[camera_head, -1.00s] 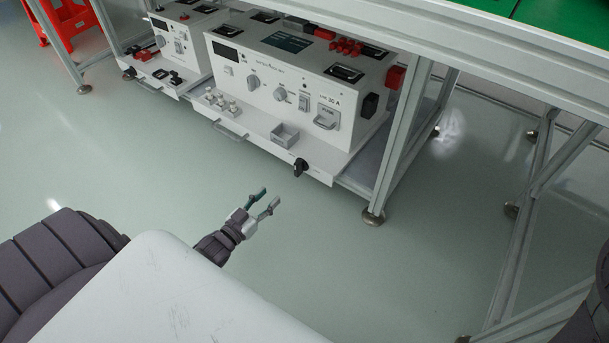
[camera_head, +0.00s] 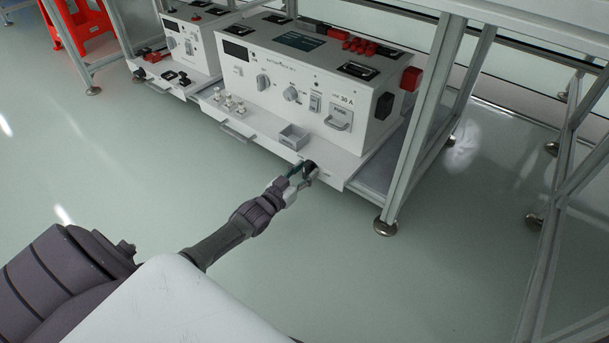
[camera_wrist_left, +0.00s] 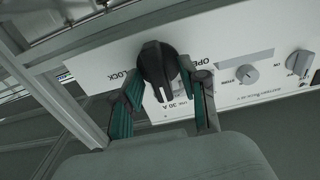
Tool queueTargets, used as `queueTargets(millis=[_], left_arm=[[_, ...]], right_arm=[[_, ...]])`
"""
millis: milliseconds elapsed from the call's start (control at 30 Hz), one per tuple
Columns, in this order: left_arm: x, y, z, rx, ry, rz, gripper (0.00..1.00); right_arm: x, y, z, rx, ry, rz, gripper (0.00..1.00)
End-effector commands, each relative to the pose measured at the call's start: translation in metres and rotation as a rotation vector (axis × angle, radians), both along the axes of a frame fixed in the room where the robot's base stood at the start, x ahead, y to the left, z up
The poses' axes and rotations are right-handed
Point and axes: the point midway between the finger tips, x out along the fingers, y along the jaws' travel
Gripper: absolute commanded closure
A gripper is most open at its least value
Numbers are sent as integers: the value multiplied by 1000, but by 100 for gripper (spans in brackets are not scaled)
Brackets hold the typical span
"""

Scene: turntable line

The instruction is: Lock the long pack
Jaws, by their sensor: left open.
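The long pack (camera_head: 290,85) is the larger white unit on the low shelf of the frame, with dials, a switch and a "30 A" label on its front. A black rotary knob (camera_head: 309,166) sits at the front right of its tray; in the left wrist view the knob (camera_wrist_left: 158,66) has a pale pointer line and lies between lettering reading "OPEN" and "LOCK". My left gripper (camera_head: 300,175) is open at the knob, and in the left wrist view its fingers (camera_wrist_left: 160,95) stand either side of it. I cannot tell whether they touch it. My right gripper is not in view.
A smaller white unit (camera_head: 190,45) stands left of the long pack on the shelf. A metal frame leg (camera_head: 425,120) rises just right of the knob. A small grey box (camera_head: 294,137) sits on the tray. The floor in front is clear.

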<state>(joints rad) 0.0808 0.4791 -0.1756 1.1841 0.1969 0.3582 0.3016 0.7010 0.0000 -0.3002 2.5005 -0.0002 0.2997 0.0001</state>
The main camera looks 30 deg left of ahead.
Motion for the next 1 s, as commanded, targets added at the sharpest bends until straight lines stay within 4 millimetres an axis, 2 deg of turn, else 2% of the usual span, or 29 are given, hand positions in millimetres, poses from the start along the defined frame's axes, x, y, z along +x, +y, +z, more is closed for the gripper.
queueTargets(millis=[200,267,467,767,1000], left_arm=[[0,0,0,0,1,0,57],[0,0,0,0,1,0,66],[0,0,0,0,1,0,99],[0,0,0,11,0,1,100],[0,0,1,99,-6,2,100]], right_arm=[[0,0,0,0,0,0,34],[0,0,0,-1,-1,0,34],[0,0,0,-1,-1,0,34],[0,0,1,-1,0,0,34],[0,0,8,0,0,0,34]])
